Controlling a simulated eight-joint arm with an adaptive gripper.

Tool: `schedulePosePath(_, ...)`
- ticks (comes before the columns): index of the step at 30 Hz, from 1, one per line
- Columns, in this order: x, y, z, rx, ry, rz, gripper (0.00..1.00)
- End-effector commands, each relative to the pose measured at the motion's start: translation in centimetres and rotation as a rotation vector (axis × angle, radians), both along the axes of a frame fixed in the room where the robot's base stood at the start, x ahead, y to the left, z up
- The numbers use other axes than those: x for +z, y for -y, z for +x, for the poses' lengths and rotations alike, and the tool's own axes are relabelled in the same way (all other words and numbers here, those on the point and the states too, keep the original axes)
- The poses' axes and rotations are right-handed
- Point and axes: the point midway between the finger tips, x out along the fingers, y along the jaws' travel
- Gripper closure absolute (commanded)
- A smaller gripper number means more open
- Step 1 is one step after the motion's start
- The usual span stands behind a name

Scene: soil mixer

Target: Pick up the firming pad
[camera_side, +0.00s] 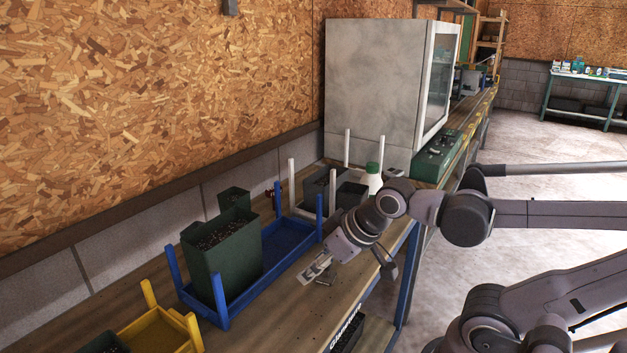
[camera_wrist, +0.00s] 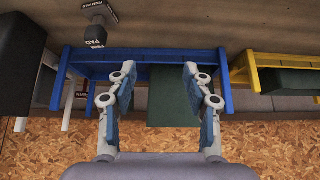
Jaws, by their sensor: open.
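The firming pad (camera_wrist: 99,14) shows at the upper left of the wrist view as a small grey-brown block with a narrower part below it. White labels on or beside it read as firm pad. It lies on the bench beside the blue-framed tray (camera_wrist: 72,66). My gripper (camera_wrist: 160,70) is open and empty, its two fingers apart over the blue tray's edge, with the pad off to their upper left. In the side view my gripper (camera_side: 318,267) is low over the bench, right of the blue tray. A small dark shape there is too hidden to identify.
A tall green pot (camera_side: 232,258) stands in the blue tray. A yellow tray (camera_side: 160,333) is at the near end. Dark pots (camera_side: 320,188) between white posts and a white bottle with a green cap (camera_side: 372,180) stand farther along. The bench's front strip is mostly clear.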

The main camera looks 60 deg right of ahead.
Motion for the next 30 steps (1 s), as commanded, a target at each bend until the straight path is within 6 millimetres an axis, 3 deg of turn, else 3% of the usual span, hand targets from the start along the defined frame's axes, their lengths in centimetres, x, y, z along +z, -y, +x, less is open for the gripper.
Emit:
schedulePosePath(8,0.1,0.4,0.2,0.136,-0.055,-0.123,0.49)
schedulePosePath(21,0.7,3.6,1.4,0.947,-0.421,-0.678,0.49)
schedulePosePath(30,1.4,5.6,2.2,1.462,-0.663,-0.863,0.49)
